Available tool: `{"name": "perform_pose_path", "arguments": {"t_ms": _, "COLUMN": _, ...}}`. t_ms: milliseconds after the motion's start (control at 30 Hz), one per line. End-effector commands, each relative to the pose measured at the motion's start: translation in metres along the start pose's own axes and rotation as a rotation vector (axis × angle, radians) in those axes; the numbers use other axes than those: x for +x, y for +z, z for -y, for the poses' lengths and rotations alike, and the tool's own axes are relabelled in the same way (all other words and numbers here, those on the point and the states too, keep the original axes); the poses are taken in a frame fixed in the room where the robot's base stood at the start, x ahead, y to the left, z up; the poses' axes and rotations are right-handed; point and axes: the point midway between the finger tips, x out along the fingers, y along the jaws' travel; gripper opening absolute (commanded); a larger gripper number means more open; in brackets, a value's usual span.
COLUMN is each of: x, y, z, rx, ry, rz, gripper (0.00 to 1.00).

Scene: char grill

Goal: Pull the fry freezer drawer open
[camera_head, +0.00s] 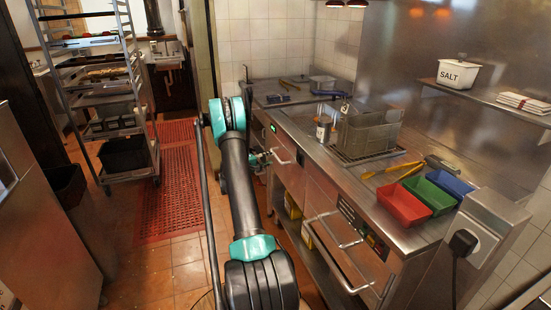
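The steel counter unit on the right has drawer fronts with bar handles; I cannot tell which one is the fry freezer drawer. One front (282,172) by the green display has a handle (281,157). A nearer front (352,262) has long bar handles (338,232). My gripper (262,160) is small and partly hidden behind my black and teal arm. It is beside the left end of the far handle; I cannot tell whether it touches it. Its fingers are too small to read. The far front looks flush with the unit.
A tray rack (100,95) stands at left. The aisle with a red mat (178,185) is clear.

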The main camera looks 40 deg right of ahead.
Motion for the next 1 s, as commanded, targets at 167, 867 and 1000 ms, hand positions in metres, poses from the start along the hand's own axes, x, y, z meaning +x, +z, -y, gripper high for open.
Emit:
{"name": "perform_pose_path", "arguments": {"t_ms": 167, "x": 0.031, "y": 0.000, "z": 0.000, "rx": 0.000, "ry": 0.000, "rz": 0.002, "gripper": 0.36}}
{"name": "perform_pose_path", "arguments": {"t_ms": 867, "x": 0.053, "y": 0.000, "z": 0.000, "rx": 0.000, "ry": 0.000, "rz": 0.000, "gripper": 0.19}}
{"name": "perform_pose_path", "arguments": {"t_ms": 1000, "x": 0.053, "y": 0.000, "z": 0.000, "rx": 0.000, "ry": 0.000, "rz": 0.000, "gripper": 0.01}}
